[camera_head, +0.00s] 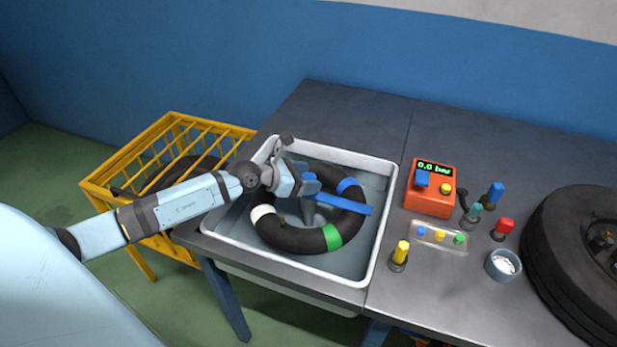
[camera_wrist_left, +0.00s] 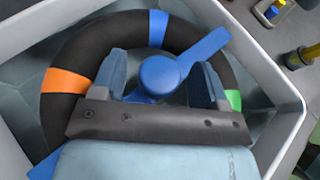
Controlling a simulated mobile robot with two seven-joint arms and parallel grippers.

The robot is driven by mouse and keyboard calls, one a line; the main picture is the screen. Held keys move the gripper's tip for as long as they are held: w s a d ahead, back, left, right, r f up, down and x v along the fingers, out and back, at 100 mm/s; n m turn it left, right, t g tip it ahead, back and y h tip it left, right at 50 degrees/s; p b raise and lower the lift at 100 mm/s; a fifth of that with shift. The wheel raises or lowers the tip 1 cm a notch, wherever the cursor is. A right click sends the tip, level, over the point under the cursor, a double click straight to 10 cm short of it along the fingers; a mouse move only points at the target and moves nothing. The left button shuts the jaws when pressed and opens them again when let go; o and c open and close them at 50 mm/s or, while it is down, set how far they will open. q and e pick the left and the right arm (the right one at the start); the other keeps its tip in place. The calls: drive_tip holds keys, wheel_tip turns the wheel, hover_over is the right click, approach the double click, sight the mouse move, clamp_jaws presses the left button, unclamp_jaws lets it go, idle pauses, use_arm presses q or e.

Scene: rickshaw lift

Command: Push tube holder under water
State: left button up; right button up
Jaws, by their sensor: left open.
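A black inner tube (camera_head: 289,238) with blue, green and white bands lies in the white-rimmed sink (camera_head: 390,215); an orange band shows in the left wrist view. The blue tube holder (camera_head: 345,204) has a round knob and a flat bar lying across the tube. In the left wrist view the holder's knob (camera_wrist_left: 160,75) sits between the two fingers of my left gripper (camera_wrist_left: 163,78). The fingers are apart, one on each side; I cannot tell whether either touches the knob. The water (camera_head: 350,260) looks grey-blue, and its level against the tube is unclear. My right gripper is out of view.
Right of the sink stand an orange pressure gauge (camera_head: 432,190) reading 0.0 bar, a clear tray (camera_head: 437,237) and several small coloured-top items. A wheel (camera_head: 580,260) lies at the far right. A yellow crate (camera_head: 165,125) stands left. The table (camera_head: 340,115) behind the sink is clear.

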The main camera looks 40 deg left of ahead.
use_arm(q)
drive_tip(key=shift+w+d+f, duration=0.15)
drive_tip(key=shift+w+d, duration=0.05)
drive_tip(key=shift+w, duration=0.1)
